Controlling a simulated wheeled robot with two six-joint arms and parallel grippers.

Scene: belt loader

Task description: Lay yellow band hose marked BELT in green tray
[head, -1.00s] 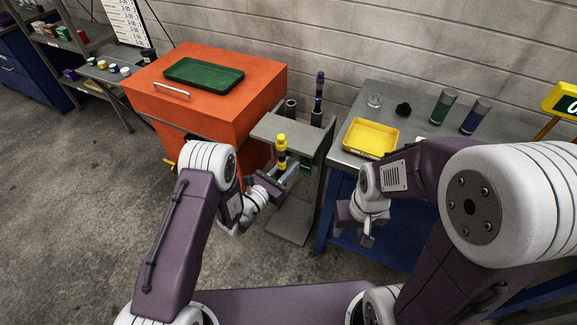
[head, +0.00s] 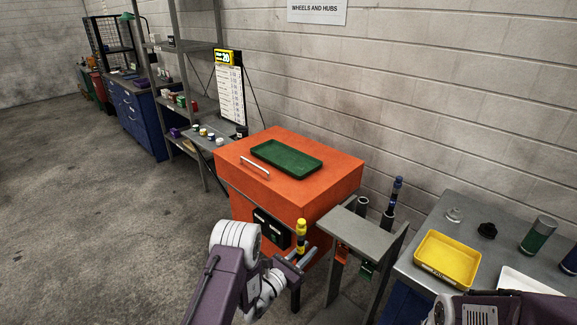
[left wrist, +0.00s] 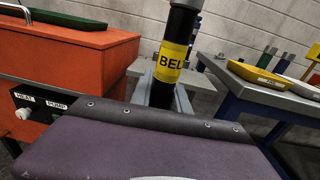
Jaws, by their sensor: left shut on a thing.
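The hose (head: 300,238) is a short upright black piece with yellow parts. In the left wrist view, its yellow band (left wrist: 172,62) shows the letters BEL; the rest of the word is turned out of sight. My left gripper (head: 291,266) is shut on it and holds it upright in front of the orange cabinet. The green tray (head: 287,157) lies empty on top of that cabinet, behind and above the hose; its edge also shows in the left wrist view (left wrist: 68,19). My right gripper is out of view; only part of its arm shows at the lower right.
The orange cabinet (head: 240,189) has a handle on its top. A grey stand (head: 354,232) with upright dark tubes stands to its right. Further right, a bench holds a yellow tray (head: 447,259) and cylinders. Open floor lies to the left.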

